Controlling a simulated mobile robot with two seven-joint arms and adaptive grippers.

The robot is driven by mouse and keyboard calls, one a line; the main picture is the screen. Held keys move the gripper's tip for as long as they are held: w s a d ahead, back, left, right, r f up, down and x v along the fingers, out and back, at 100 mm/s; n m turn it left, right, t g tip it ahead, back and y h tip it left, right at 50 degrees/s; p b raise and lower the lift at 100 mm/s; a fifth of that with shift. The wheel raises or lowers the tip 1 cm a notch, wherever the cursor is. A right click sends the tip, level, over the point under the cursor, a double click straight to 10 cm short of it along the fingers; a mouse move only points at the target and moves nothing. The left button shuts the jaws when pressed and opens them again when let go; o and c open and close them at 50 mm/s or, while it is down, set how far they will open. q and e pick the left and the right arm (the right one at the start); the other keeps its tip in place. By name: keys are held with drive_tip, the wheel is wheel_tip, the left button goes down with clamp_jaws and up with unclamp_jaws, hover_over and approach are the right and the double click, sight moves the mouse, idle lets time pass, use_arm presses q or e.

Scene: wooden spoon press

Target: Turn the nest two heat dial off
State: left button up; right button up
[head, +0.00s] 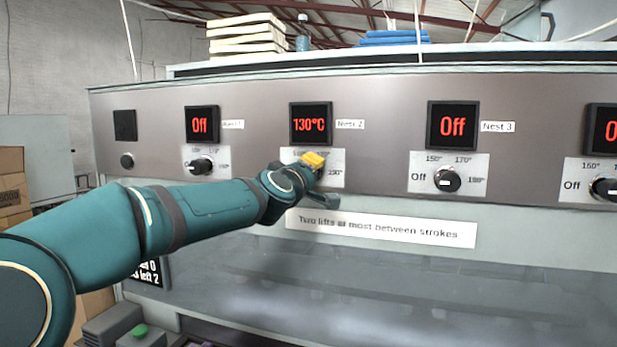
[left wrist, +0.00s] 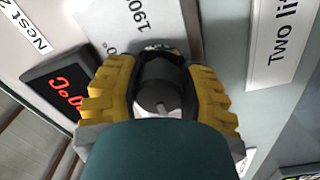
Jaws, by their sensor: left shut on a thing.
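The nest two heat dial (left wrist: 160,90) is a black knob on a white scale plate (head: 334,169) under the Nest 2 display. In the head view my left gripper (head: 314,161) covers the dial. In the left wrist view its yellow ridged fingers (left wrist: 158,98) sit on both sides of the dial and are shut on it. The Nest 2 display (head: 310,124) reads 130°C in red and also shows in the left wrist view (left wrist: 66,90). My right gripper is not in view.
The Nest 1 dial (head: 201,166) is to the left, under a display (head: 201,124) reading Off. The Nest 3 dial (head: 447,180) is to the right, under a display (head: 453,125) reading Off. A sign (head: 380,229) about two lifts is below the gripper.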

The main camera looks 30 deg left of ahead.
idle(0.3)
use_arm(q)
drive_tip(key=o, duration=1.2)
drive_tip(key=v, duration=1.2)
drive_tip(key=shift+f, duration=0.1)
